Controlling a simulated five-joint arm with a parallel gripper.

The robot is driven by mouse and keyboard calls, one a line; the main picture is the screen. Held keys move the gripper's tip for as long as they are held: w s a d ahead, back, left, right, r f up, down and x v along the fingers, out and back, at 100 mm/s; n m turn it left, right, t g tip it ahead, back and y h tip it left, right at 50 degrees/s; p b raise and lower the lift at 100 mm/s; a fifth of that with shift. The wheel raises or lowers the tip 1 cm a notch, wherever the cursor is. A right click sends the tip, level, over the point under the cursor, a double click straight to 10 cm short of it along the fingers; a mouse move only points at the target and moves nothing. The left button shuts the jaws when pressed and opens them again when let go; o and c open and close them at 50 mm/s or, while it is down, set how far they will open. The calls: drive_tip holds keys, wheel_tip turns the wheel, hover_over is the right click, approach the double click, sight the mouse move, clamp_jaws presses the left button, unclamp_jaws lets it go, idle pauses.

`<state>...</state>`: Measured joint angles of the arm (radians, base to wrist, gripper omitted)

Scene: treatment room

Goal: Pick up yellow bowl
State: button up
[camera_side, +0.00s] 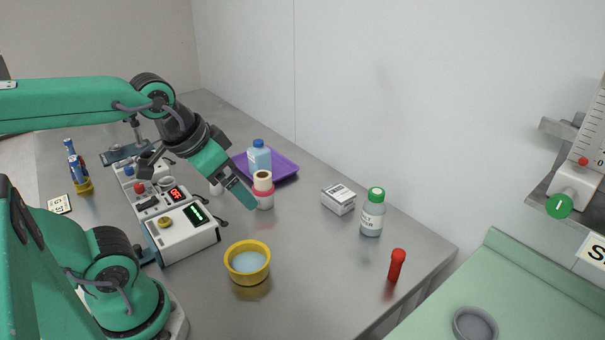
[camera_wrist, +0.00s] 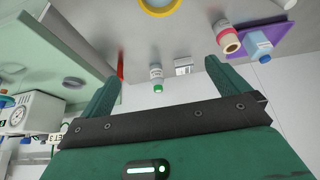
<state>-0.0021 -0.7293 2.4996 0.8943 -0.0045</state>
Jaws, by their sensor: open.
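The yellow bowl (camera_side: 248,263) sits upright on the grey metal table and has a pale blue inside. In the wrist view only part of the yellow bowl (camera_wrist: 160,6) shows, cut off by the top edge. My gripper (camera_side: 247,197) is above the table, behind the bowl in the side view and apart from it. In the wrist view my gripper (camera_wrist: 162,80) has its two green fingers spread wide with nothing held between them.
A white device with displays (camera_side: 184,232) stands left of the bowl. A pink-and-cream roll (camera_side: 263,190), a purple tray (camera_side: 285,168) with a blue bottle (camera_side: 259,157), a white box (camera_side: 338,200), a green-capped bottle (camera_side: 372,215) and a red object (camera_side: 396,266) stand around.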

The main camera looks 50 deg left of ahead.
wheel_tip(320, 180, down, 7)
drive_tip(key=w+n+g, duration=0.1)
drive_tip(key=w+g, duration=0.2)
drive_tip(key=n+g, duration=0.2)
hover_over(249, 269)
wheel_tip(249, 269, down, 9)
drive_tip(key=shift+w, duration=0.1)
drive_tip(key=shift+f, duration=1.25)
drive_tip(key=shift+f, duration=0.15)
drive_tip(key=shift+f, duration=2.45)
drive_tip(key=shift+m, duration=0.3)
drive_tip(key=shift+c, duration=0.2)
drive_tip(key=c, duration=0.7)
